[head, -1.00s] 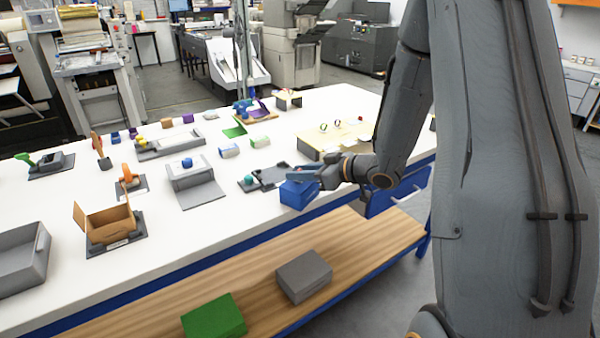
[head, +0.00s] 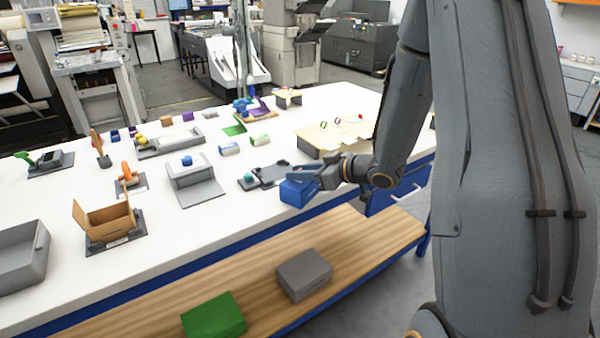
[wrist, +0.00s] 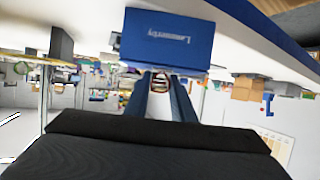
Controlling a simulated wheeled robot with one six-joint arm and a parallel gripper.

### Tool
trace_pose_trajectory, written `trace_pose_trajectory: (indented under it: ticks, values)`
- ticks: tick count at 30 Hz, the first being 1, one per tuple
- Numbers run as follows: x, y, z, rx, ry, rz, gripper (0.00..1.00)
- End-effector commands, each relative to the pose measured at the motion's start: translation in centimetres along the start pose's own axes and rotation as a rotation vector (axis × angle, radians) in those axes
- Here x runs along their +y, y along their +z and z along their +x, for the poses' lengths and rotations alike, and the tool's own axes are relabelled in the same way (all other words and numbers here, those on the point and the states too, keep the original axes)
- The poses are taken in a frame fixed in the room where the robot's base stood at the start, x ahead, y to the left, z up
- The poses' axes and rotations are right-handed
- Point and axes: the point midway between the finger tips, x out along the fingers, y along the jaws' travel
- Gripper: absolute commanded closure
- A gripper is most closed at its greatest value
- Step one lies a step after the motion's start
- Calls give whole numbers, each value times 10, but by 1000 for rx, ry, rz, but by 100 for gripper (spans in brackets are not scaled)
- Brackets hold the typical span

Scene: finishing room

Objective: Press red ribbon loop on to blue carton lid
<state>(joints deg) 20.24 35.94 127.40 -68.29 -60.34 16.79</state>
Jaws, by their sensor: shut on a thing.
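The blue carton (head: 297,193) stands at the front edge of the white worktable in the head view. In the wrist view the two fingers (wrist: 162,88) are close together below the carton. A small ring with reddish colour, apparently the red ribbon loop (wrist: 161,81), shows between their tips. Whether it touches the lid cannot be told.
A cream board (head: 312,142) with small loops stands behind my gripper. A dark tray (head: 270,173) lies just behind the carton, and a grey stand (head: 200,192) is to the left. Grey (head: 304,275) and green (head: 214,317) boxes sit on the lower shelf.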

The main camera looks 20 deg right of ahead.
Motion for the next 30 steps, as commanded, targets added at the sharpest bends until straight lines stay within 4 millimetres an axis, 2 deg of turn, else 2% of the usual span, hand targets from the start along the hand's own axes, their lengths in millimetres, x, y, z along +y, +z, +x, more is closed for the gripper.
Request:
trace_pose_trajectory:
  ticks: [16, 17, 20, 26, 29, 30]
  values:
    - [-1, 0, -1, -3, -1, 2, 97]
    - [-1, 0, -1, -3, -1, 1, 74]
    - [0, 0, 0, -2, -1, 1, 57]
    - [0, 0, 0, -2, 0, 1, 56]
    - [0, -1, 0, -1, 0, 1, 43]
    - [0, -1, 0, -1, 0, 0, 43]
